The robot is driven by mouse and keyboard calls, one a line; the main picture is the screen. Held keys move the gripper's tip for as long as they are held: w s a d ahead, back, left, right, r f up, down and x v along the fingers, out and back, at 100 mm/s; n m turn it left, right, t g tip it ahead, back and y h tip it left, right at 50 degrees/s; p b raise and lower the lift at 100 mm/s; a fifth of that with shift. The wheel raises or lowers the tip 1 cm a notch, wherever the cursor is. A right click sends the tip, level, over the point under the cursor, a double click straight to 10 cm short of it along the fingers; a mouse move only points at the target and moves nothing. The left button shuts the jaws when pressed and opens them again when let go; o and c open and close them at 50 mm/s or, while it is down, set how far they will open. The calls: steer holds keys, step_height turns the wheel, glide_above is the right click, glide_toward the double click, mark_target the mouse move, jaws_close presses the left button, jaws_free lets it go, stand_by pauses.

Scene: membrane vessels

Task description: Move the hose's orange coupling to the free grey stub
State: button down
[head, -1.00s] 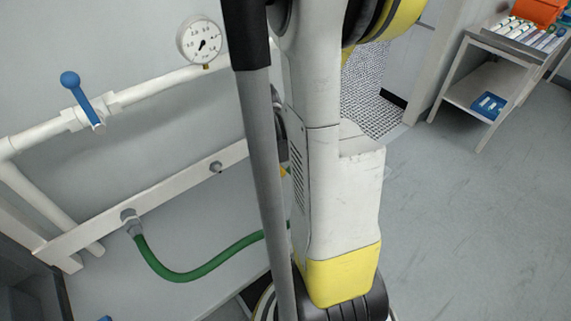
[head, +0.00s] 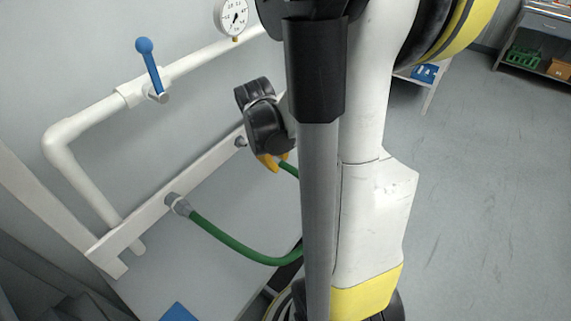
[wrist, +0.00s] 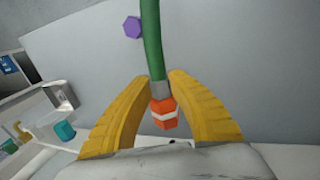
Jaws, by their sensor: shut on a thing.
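The orange coupling (wrist: 163,113) with a white band sits between the yellow fingers of my gripper (wrist: 158,78) in the wrist view. The green hose (wrist: 152,40) runs away from it through a grey collar. In the head view my gripper (head: 272,162) is by the wall rail, its yellow fingers pointing down; the coupling is hidden there. The free grey stub (head: 240,142) sticks out of the rail just left of my gripper, apart from the coupling as far as I can tell. The hose's other end (head: 195,222) is on a grey fitting (head: 178,204) lower left.
A white pipe (head: 85,122) with a blue valve handle (head: 149,65) and a gauge (head: 232,17) run above the white rail (head: 140,222). My own arm covers the middle of the head view. A purple hexagonal thing (wrist: 132,27) shows in the wrist view. Open floor lies right.

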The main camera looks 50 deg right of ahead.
steer(key=shift+w+a, duration=0.1)
steer(key=shift+w, duration=0.1)
steer(key=shift+w, duration=2.25)
steer(key=shift+w+a+b, duration=0.15)
steer(key=shift+w+b, duration=0.15)
steer(key=shift+w, duration=0.9)
steer(key=c, duration=1.3)
jaws_free()
steer(key=shift+o, duration=0.2)
